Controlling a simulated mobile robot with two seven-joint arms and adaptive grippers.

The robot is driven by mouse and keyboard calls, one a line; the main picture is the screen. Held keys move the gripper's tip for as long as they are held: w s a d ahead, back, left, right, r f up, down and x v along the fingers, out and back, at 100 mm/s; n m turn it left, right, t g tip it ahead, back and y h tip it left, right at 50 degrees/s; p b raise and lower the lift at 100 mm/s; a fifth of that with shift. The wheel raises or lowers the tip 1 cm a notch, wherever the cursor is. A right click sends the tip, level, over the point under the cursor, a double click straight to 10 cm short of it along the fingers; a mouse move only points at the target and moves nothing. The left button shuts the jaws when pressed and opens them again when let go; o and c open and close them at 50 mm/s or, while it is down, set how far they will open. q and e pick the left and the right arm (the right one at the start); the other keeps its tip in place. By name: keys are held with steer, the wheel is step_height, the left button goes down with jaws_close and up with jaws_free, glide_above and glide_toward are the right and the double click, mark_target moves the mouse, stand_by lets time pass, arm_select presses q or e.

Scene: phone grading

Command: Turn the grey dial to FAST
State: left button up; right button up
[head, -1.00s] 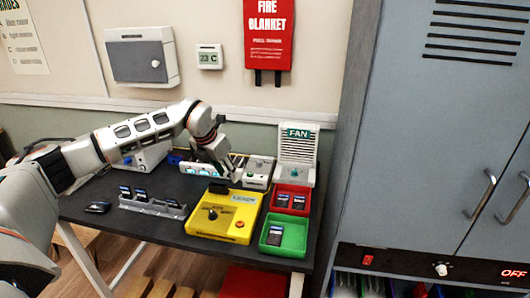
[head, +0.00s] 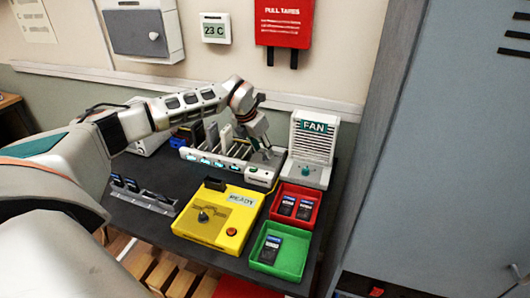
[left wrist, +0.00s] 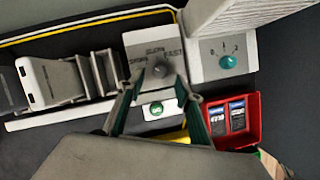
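The grey dial (left wrist: 162,70) sits on a light grey box (left wrist: 138,44) in the left wrist view. Printed words stand around it, with FAST at its right; its exact pointing direction is hard to tell. My left gripper (left wrist: 162,80) is open, with one finger on each side of the dial; I cannot tell whether they touch it. In the head view my left gripper (head: 268,153) is over the box (head: 260,177) and hides the dial. My right gripper is not in view.
A fan (head: 312,150) with a teal knob (left wrist: 228,62) stands right of the box. A red tray (head: 318,204) and green tray (head: 298,268) hold phones. A yellow tester (head: 245,243) and phone rack (head: 145,198) are in front. A slotted charger (head: 208,160) stands left.

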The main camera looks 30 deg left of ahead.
mark_target(265, 155)
arm_select(q)
steer(key=shift+x, duration=1.15)
steer(key=shift+w+f, duration=0.2)
steer(key=shift+f, duration=0.1)
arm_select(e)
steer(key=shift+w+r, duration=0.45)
arm_select(q)
jaws_close()
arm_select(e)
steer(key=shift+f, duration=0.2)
